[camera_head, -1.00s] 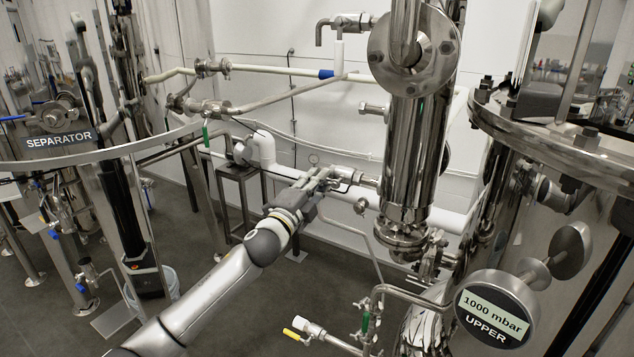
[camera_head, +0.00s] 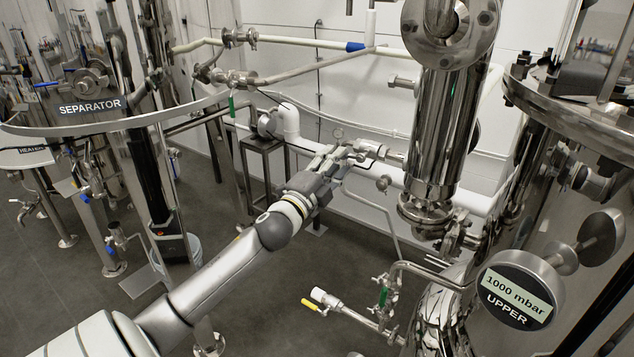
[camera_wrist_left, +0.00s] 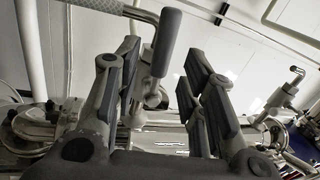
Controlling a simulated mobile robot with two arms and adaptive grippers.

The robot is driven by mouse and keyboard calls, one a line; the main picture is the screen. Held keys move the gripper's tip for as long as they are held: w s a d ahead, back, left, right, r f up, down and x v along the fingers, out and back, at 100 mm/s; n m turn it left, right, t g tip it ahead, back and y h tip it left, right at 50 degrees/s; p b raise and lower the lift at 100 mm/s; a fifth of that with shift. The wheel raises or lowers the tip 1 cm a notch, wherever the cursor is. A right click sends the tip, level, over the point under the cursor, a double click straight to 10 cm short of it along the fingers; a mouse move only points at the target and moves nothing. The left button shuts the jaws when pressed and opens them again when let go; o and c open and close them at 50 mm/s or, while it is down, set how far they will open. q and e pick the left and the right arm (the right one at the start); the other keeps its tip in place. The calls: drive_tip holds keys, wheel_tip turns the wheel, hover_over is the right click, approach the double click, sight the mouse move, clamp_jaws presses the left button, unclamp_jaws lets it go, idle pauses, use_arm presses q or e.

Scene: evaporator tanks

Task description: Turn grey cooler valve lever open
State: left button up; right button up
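The grey valve lever (camera_wrist_left: 166,42) shows in the left wrist view as a grey grip on a bent metal arm. It stands in the gap between my left gripper's fingers, closer to the left-hand finger, and no firm clasp shows. My left gripper (camera_wrist_left: 160,90) is open around it. In the head view my left gripper (camera_head: 338,155) reaches the valve (camera_head: 372,149) on the pipe stub left of the shiny cooler column (camera_head: 440,130). The lever is too small and covered there to make out. My right gripper is not in view.
White pipes (camera_head: 300,70) run along the wall behind. A green-handled valve (camera_head: 384,297) and a yellow-handled valve (camera_head: 310,305) sit lower down, below my arm. A large steel tank (camera_head: 560,200) with a round 1000 mbar sign (camera_head: 517,290) stands at the right. Grey floor is open at the lower left.

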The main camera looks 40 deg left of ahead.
use_arm(q)
drive_tip(key=v, duration=0.8)
drive_tip(key=shift+s, duration=0.1)
